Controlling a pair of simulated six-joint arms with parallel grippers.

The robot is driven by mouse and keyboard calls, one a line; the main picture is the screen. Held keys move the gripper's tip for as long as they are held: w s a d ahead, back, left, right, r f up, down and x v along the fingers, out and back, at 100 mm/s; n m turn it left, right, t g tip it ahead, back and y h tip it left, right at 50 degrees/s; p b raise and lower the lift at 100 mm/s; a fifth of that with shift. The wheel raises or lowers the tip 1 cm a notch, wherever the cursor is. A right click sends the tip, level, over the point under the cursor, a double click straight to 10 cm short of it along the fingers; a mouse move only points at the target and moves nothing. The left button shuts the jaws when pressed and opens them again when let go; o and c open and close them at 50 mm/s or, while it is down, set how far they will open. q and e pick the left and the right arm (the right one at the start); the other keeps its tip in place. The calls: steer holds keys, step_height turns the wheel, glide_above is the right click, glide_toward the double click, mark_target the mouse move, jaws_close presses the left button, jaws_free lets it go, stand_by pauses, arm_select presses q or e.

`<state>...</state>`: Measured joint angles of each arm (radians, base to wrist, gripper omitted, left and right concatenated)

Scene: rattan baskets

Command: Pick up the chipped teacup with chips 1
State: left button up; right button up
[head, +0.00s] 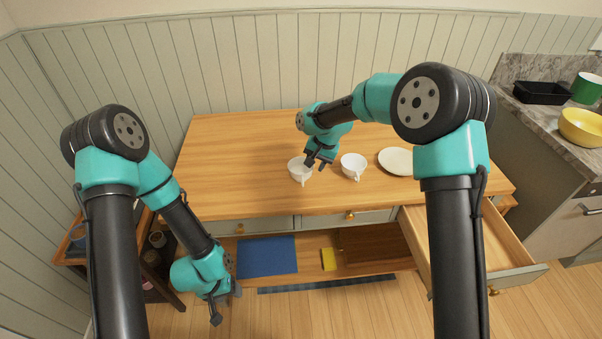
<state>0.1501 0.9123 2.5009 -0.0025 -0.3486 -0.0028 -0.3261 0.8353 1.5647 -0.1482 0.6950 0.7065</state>
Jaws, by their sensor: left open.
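Two white teacups stand upright on the wooden tabletop (235,165): a left cup (298,174) and a right cup (350,166). Both handles point toward the front. They are too small for me to tell which is chipped. My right gripper (318,163) points down between the two cups, at the upper right edge of the left cup. I cannot tell whether it touches that cup or whether its jaws are open or shut. My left gripper (226,308) is open and empty, low in front of the cabinet and away from the cups.
A white plate (396,161) lies right of the cups. Below the tabletop, a drawer (520,274) stands pulled out at the right. A blue mat (267,256) and a yellow item (328,259) lie on the lower shelf. The left tabletop is clear.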

mark_target(311, 171)
steer(key=shift+x, duration=2.55)
steer(key=shift+w, duration=0.2)
steer(key=shift+c, duration=0.2)
jaws_close()
